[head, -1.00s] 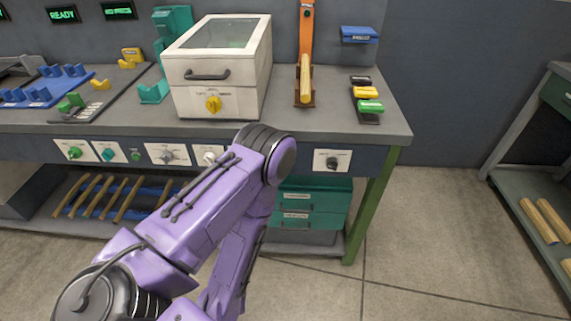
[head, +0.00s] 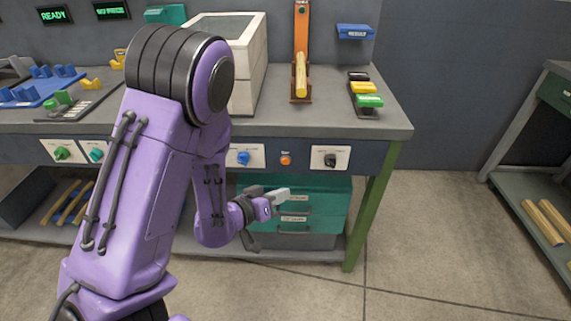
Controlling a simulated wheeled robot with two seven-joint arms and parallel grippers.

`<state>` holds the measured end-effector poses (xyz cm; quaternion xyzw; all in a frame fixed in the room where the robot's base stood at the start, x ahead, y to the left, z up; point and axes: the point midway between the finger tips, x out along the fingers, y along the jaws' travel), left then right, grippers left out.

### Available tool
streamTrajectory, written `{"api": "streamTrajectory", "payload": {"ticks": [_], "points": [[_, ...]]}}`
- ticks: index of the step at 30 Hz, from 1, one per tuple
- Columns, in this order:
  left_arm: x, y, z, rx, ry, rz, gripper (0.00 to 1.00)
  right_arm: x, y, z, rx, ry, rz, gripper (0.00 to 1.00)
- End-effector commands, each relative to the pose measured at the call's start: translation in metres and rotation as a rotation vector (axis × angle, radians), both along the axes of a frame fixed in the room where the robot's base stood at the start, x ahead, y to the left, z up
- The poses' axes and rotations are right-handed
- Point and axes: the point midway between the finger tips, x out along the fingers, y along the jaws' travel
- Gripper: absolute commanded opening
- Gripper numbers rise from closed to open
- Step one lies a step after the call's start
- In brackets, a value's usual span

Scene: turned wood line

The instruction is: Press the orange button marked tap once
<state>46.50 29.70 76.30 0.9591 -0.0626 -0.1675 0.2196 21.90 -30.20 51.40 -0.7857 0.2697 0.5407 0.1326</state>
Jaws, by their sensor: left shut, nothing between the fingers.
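The orange button (head: 286,159) sits on the dark front panel of the workbench, between a blue knob on a white plate and a black knob on a white plate. Any mark on it is too small to read. My left gripper (head: 284,194) is shut and empty, below the button and apart from it, in front of the teal drawers. My purple left arm covers part of the bench and panel. My right gripper is not in view.
The blue knob (head: 243,158) and the black knob (head: 330,160) flank the button closely. Teal drawers (head: 322,197) are under the bench. A white box (head: 248,62) and an orange stand (head: 301,22) are on top.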

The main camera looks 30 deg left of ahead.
Motion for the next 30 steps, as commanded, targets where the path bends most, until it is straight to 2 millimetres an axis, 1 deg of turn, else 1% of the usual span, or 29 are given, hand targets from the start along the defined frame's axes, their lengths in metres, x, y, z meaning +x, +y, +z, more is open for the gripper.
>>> {"api": "streamTrajectory", "payload": {"ticks": [4, 8, 18, 21, 24, 30], "points": [[0.002, 0.001, 0.000, 0.001, 0.000, 0.000, 0.00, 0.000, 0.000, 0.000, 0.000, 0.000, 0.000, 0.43], [0.011, 0.006, 0.000, 0.001, -0.001, 0.000, 0.00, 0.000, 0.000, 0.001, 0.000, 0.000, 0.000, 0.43], [0.053, 0.032, -0.001, 0.003, 0.000, -0.001, 0.00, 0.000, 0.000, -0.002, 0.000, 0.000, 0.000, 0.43], [0.063, 0.038, 0.001, 0.001, 0.001, -0.001, 0.00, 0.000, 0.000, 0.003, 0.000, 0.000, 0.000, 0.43], [0.070, 0.043, 0.000, 0.000, 0.002, 0.000, 0.00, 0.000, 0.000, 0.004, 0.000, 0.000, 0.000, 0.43], [0.075, 0.046, -0.001, 0.001, 0.002, 0.000, 0.00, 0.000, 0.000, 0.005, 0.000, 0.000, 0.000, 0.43]]}}
